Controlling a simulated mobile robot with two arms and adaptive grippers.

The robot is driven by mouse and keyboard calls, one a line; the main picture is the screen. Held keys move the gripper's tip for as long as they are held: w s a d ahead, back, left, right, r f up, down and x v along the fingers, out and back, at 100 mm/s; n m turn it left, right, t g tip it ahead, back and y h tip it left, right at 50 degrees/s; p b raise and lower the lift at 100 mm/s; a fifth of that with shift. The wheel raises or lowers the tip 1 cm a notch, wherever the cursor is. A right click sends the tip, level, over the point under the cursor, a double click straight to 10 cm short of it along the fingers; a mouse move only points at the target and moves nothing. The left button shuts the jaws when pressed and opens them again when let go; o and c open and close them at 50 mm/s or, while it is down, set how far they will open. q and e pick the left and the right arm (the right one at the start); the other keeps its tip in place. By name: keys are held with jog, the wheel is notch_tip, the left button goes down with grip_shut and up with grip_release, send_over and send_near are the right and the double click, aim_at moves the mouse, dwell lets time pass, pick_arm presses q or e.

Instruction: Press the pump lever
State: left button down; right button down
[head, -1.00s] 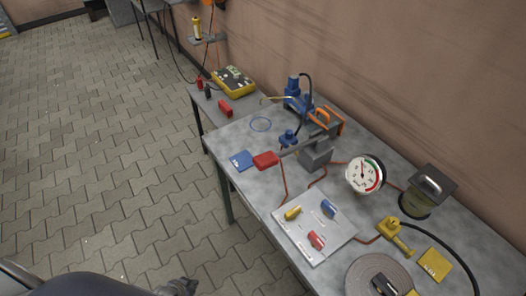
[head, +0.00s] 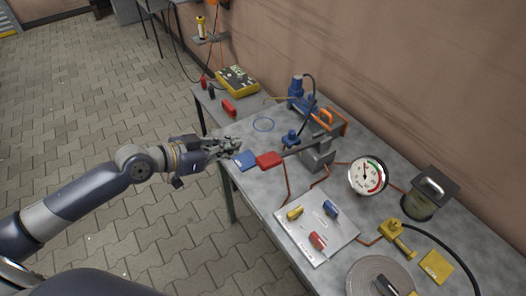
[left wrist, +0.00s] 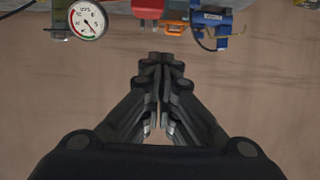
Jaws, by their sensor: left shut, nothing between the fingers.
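The pump lever is a grey bar with a red grip (head: 269,160), reaching left from a grey pump block (head: 318,157) on the grey table. My left gripper (head: 236,146) is shut and empty, in the head view just left of the red grip, near the table's left edge and the blue pad. I cannot tell its exact height. In the left wrist view my shut fingers (left wrist: 160,65) point toward a red part (left wrist: 148,10) at the top edge, probably the grip. My right gripper is not in view.
A blue pad (head: 245,160) lies beside the red grip. A blue device (head: 297,91) stands behind. Paved floor at left is free.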

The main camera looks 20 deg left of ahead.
pick_arm(q)
jog(key=shift+s+d+r+m+h, duration=0.3)
jog(key=shift+s+d+r+h, duration=0.15)
jog(key=shift+d+r, duration=0.35)
jog(key=p, duration=0.4)
send_over(263, 160)
jog(key=f, duration=0.3)
jog(key=shift+w+d+f, duration=0.1)
jog(key=shift+w+d, duration=0.1)
jog(key=shift+s+a+f, duration=0.1)
jog(key=shift+f, duration=1)
jog(key=shift+s+a+f, duration=0.1)
jog(key=shift+f, duration=1)
